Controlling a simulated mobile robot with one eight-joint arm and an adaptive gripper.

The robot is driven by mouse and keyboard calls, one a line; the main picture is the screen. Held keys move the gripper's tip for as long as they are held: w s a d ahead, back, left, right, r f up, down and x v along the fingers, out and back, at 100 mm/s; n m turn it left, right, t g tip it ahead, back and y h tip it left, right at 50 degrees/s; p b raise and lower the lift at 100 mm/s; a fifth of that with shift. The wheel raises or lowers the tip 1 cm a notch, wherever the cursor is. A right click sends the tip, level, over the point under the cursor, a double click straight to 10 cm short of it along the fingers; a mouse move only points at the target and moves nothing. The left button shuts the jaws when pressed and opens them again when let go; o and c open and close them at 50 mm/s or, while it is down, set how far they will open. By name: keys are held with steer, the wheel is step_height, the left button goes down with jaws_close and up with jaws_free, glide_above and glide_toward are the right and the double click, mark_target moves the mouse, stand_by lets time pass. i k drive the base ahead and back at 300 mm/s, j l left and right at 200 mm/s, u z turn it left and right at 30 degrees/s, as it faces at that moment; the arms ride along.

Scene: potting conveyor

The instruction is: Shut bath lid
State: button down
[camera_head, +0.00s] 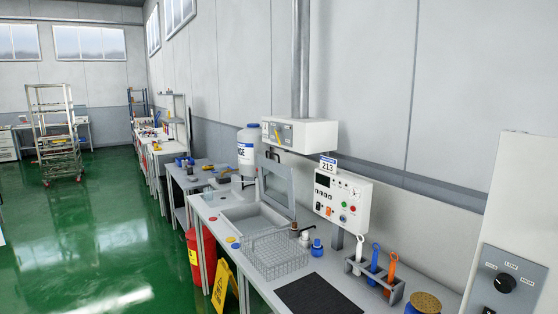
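The bath lid (291,206) is a grey-framed panel with a see-through middle. It stands raised and tilted up at the wall side of the bath (234,214), so the bath is open on top. The bath is a grey basin set into the bench, and its inside shows only in part. A wire basket (275,256) stands in front of the bath at its near side. My gripper is not in view.
A control panel (342,200) stands right of the lid, and a vent hood (300,134) hangs above. Small bottles (317,247) and a tool rack (374,279) are nearer. A yellow floor sign (223,286) and red bin (195,262) stand before the bench.

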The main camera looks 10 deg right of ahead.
mark_target(285, 171)
steer(key=i+j+z, duration=0.1)
steer(key=i+j, duration=0.55)
steer(key=i, duration=0.15)
steer(key=i+j+z, duration=0.1)
steer(key=i+j, duration=0.6)
steer(key=i, duration=0.1)
